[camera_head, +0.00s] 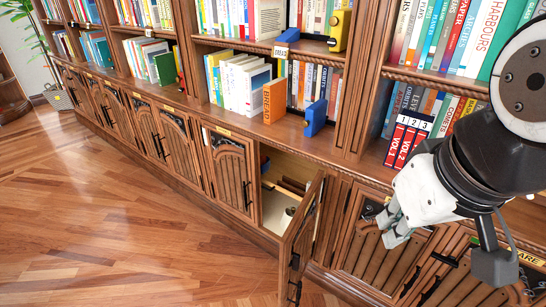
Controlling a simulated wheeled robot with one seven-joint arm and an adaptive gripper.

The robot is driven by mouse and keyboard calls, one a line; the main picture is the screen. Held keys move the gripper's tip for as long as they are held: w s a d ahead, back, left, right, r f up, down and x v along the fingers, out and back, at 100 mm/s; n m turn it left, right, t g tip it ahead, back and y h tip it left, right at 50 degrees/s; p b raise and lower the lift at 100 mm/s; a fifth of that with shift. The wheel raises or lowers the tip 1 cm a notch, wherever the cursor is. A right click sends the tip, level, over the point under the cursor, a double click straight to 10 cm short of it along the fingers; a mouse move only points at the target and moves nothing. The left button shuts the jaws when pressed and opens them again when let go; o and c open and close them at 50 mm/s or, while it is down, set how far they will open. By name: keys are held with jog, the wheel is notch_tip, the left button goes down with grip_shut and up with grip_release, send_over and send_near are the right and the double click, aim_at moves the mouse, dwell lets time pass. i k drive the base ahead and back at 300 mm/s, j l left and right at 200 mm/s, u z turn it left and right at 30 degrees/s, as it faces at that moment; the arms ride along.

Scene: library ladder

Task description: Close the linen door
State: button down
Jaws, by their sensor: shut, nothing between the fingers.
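One cabinet door (304,232) in the lower row stands open, swung out from the bookcase and seen nearly edge-on. No readable label shows on it, so I cannot tell by name that it is the linen door. Its dark metal fittings (294,262) show on the near edge. The opening (275,200) behind it shows wooden slats and a pale item inside. My gripper (394,240) is shut and empty. In the picture it is to the right of the open door, apart from it, in front of a closed cabinet door (365,245).
Closed doors line the lower row on both sides, one (232,172) just left of the opening. Above stand shelved books, an orange block (275,101), a blue bookend (316,118) and red volumes (405,138). The wooden floor (120,215) at left is clear.

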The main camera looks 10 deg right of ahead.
aim_at(298, 237)
jog(key=k+j+z, duration=0.15)
jog(key=k+j, duration=0.25)
jog(key=k+j+z, duration=0.1)
jog(key=k+j, duration=0.2)
jog(key=k, duration=0.2)
jog(key=k+j+z, duration=0.15)
jog(key=k+j, duration=0.15)
jog(key=k, duration=0.15)
jog(key=i+l+u, duration=0.2)
jog(key=i+l, duration=0.2)
jog(key=l, duration=0.25)
jog(key=i+l+u, duration=0.15)
jog(key=l, duration=0.2)
jog(key=i+l+u, duration=0.1)
jog(key=i+l, duration=0.15)
jog(key=l, duration=0.1)
